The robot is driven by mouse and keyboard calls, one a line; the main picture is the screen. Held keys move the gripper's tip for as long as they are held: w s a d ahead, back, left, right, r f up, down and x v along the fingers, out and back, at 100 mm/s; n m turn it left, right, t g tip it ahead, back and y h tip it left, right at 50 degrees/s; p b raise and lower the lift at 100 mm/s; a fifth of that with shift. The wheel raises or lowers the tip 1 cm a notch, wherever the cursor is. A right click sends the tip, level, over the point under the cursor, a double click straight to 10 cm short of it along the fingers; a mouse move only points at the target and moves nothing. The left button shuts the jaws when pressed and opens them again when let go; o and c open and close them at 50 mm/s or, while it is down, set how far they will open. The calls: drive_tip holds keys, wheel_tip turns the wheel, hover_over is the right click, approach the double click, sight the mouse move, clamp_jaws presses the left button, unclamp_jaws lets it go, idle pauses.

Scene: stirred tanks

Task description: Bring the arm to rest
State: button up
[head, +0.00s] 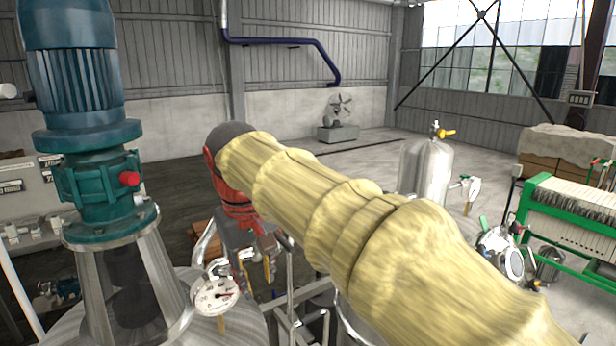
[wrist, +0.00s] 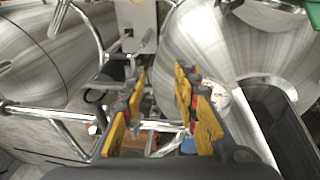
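My arm (head: 350,225) in its pale yellow sleeve reaches from the bottom right across the middle of the head view. At its far end the red and dark wrist (head: 228,180) bends downward. My gripper (head: 257,268) hangs below it, partly seen among pipes, behind and to the right of a dial gauge. In the wrist view my gripper (wrist: 160,95) has its two yellow-padded fingers apart, with nothing held between them. Steel pipes and tank walls lie beyond the fingers; I cannot tell how close they are.
A steel tank with a teal motor (head: 80,90) and the dial gauge (head: 215,296) stands at left. A slimmer steel tank (head: 427,168) and a green-framed filter press (head: 565,215) stand at right. Rails (head: 300,290) run below my arm. Open floor (head: 365,165) lies behind.

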drive_tip(key=s+d+f+m+t+b, duration=0.1)
drive_tip(key=s+d+f+b, duration=0.6)
drive_tip(key=f, duration=0.8)
drive_tip(key=s+d+f+m+t+b, duration=0.1)
drive_tip(key=s+d+f+m+b, duration=0.2)
drive_tip(key=s+d+f+b, duration=0.4)
drive_tip(key=s+d+f+m+t+b, duration=0.1)
drive_tip(key=s+d+f+m+b, duration=0.2)
drive_tip(key=s+d+f+b, duration=0.4)
drive_tip(key=d+f+b, duration=0.4)
drive_tip(key=f, duration=0.4)
drive_tip(key=d+f+b, duration=0.4)
drive_tip(key=f, duration=0.3)
drive_tip(key=shift+s+f, duration=0.35)
drive_tip(key=shift+f, duration=0.05)
drive_tip(key=shift+a, duration=0.15)
